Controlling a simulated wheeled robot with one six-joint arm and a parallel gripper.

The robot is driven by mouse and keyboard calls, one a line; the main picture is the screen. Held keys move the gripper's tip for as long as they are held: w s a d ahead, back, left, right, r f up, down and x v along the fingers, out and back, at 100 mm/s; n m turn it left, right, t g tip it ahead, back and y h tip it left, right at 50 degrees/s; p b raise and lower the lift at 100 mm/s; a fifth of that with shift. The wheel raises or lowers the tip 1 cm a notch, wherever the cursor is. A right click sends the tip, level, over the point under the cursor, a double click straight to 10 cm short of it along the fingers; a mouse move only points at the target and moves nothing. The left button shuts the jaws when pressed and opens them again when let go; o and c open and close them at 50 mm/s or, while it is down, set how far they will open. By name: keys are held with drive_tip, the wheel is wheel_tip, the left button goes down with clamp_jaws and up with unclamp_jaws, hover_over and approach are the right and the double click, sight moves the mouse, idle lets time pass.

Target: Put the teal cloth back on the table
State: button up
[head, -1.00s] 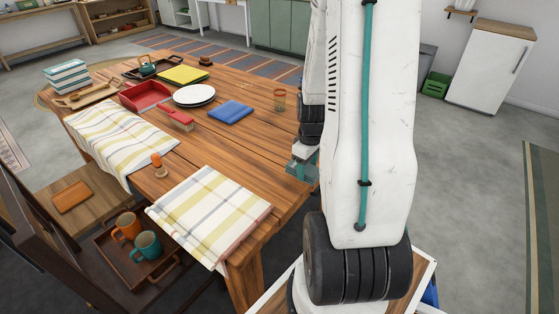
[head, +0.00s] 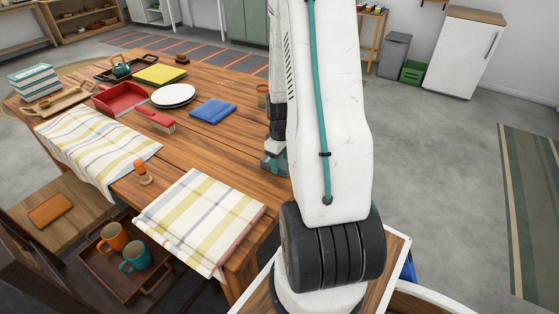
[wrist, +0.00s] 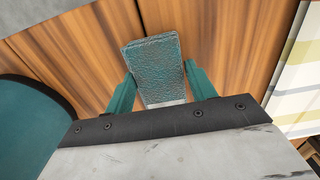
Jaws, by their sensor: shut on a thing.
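A teal, leathery-textured folded cloth (wrist: 152,62) is held between the two teal fingers of my gripper (wrist: 159,80) in the wrist view. Wooden planks of the table show behind and below it. In the head view my gripper (head: 274,163) is at the right edge of the wooden table (head: 187,155), low over the top and partly hidden by my white arm. I cannot tell whether the cloth touches the wood.
A folded blue cloth (head: 213,110), a red brush (head: 157,119), white plates (head: 173,95) and a glass (head: 262,97) are on the table. A striped placemat (head: 200,222) covers the near corner. Bare wood lies between placemat and blue cloth.

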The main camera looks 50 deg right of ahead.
sight(281, 163)
drive_tip(key=shift+f, duration=0.1)
drive_tip(key=o, duration=1)
drive_tip(key=shift+o, duration=0.2)
wheel_tip(281, 163, up, 12)
drive_tip(key=w+a+r, duration=0.2)
drive_tip(key=a+r, duration=0.6)
drive_tip(key=a, duration=0.1)
drive_tip(key=s+a+r, duration=0.5)
drive_tip(key=s+a, duration=0.2)
drive_tip(key=a, duration=0.3)
drive_tip(key=s+a+r+m+t, duration=0.1)
drive_tip(key=s+a+r, duration=0.5)
drive_tip(key=a, duration=0.5)
drive_tip(key=shift+s+a, duration=0.25)
drive_tip(key=shift+s, duration=0.2)
